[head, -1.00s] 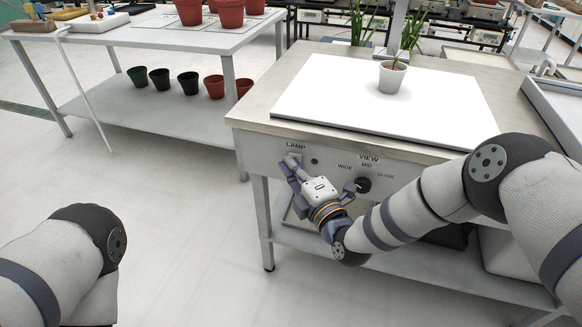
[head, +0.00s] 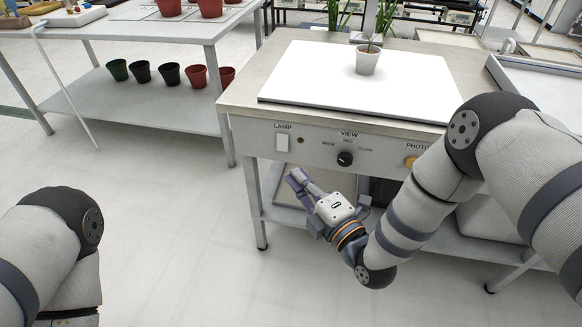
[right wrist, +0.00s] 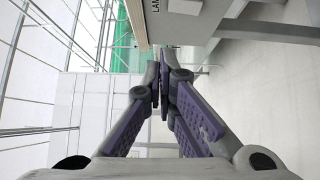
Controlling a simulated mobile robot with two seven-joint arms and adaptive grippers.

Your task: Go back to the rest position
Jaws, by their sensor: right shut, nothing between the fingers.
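My right gripper (head: 297,178) is shut and empty. It hangs in front of the workbench (head: 240,95), below its control panel and apart from it. In the right wrist view its purple-padded fingers (right wrist: 160,85) meet with nothing between them. The panel carries a white LAMP switch (head: 282,143), a black VIEW knob (head: 345,158) and an orange PHOTO button (head: 410,162). My left arm shows at the lower left; its gripper is out of the picture.
A small potted plant (head: 367,60) stands on the white board (head: 300,75) on the bench. A side table (head: 100,35) at the left holds red pots, with several smaller pots on its lower shelf (head: 130,105). The floor (head: 170,230) between is clear.

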